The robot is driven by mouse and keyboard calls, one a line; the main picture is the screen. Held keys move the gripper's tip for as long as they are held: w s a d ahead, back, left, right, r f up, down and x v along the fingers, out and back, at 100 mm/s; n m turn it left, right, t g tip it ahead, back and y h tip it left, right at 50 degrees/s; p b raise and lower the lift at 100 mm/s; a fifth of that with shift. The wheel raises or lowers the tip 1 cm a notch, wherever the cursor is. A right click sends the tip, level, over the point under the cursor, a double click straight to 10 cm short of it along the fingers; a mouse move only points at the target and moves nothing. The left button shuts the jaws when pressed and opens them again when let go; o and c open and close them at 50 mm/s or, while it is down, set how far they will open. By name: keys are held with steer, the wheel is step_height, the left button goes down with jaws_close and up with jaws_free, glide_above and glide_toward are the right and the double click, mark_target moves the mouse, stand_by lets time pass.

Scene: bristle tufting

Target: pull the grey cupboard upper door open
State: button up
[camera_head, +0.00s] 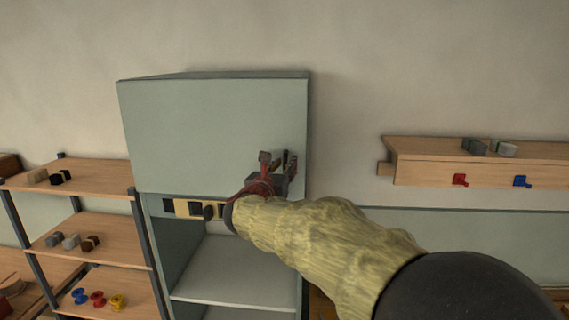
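The grey cupboard (180,248) stands in the middle of the view against the wall. Its upper door (200,130) is a plain grey-green panel and looks closed. My gripper (279,160) is at the lower right part of this door, near its right edge. Its two fingers stand apart, with a gap between them. A thin dark upright piece shows beside the right finger; it may be the door's handle, but I cannot tell. Whether the fingers touch it is also unclear. My arm comes in from the lower right and hides the door's lower right corner.
Below the door is an open bay with a pale shelf (235,275) and several small blocks at its top. A wooden rack (95,178) with small blocks and spools stands close on the left. A wall shelf (430,175) with red and blue hooks is on the right.

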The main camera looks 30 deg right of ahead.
steer(key=shift+w+d, duration=0.15)
steer(key=shift+c, duration=0.8)
steer(key=c, duration=0.4)
jaws_close()
